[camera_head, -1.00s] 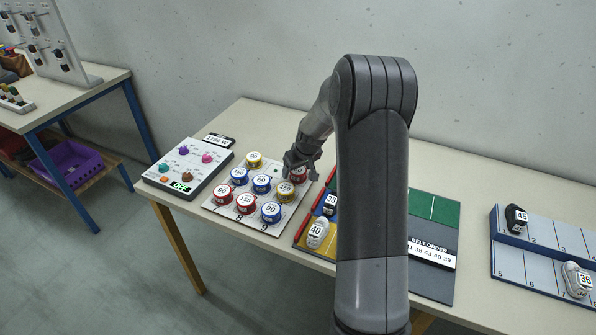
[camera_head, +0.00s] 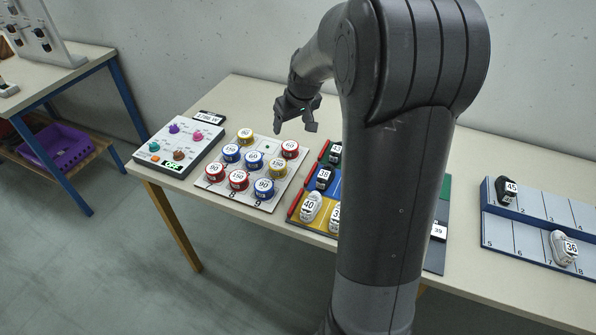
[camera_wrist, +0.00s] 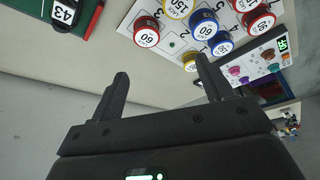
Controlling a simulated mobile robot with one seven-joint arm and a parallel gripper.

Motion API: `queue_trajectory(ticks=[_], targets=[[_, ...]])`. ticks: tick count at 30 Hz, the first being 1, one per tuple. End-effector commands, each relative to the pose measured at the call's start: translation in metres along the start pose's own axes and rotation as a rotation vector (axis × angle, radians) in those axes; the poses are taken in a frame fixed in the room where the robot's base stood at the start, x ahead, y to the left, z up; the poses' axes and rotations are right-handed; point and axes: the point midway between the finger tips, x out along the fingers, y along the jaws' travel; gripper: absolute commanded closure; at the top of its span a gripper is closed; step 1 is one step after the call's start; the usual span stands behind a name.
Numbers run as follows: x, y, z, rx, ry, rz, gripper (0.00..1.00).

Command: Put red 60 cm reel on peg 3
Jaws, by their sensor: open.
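The red 60 reel (camera_head: 290,149) sits flat at the far right corner of the white peg board (camera_head: 222,192). In the wrist view the same red reel (camera_wrist: 146,35) lies beside the printed 3, at peg 3. My gripper (camera_head: 297,125) is open and empty, raised above and behind the board's far right corner. In the wrist view its fingers (camera_wrist: 162,85) are spread with nothing between them, and the red reel is beyond them. The peg 2 spot (camera_head: 268,147) beside it is empty, with a small green mark. The peg under the red reel is hidden.
Several red, blue and yellow reels (camera_head: 254,158) fill the other board spots. A knob panel (camera_head: 178,146) stands left. A coloured shoe tray (camera_head: 297,213) lies close on the right, partly behind my arm. A blue-grey shoe rack (camera_head: 520,240) is further right. Table behind the board is clear.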

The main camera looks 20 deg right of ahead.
Motion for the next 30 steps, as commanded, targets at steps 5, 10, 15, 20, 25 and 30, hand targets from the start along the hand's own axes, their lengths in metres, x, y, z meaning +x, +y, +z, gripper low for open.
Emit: queue_trajectory(ticks=[5, 10, 15, 20, 25, 30], targets=[[-0.061, -0.043, 0.024, 0.010, 0.011, 0.029, 0.27], [-0.107, -0.077, 0.057, 0.034, 0.022, 0.050, 0.27], [-0.146, -0.107, 0.098, 0.065, 0.039, 0.064, 0.27], [-0.173, -0.130, 0.140, 0.099, 0.060, 0.070, 0.27], [-0.191, -0.148, 0.185, 0.136, 0.081, 0.069, 0.27], [-0.198, -0.158, 0.216, 0.164, 0.095, 0.063, 0.27]])
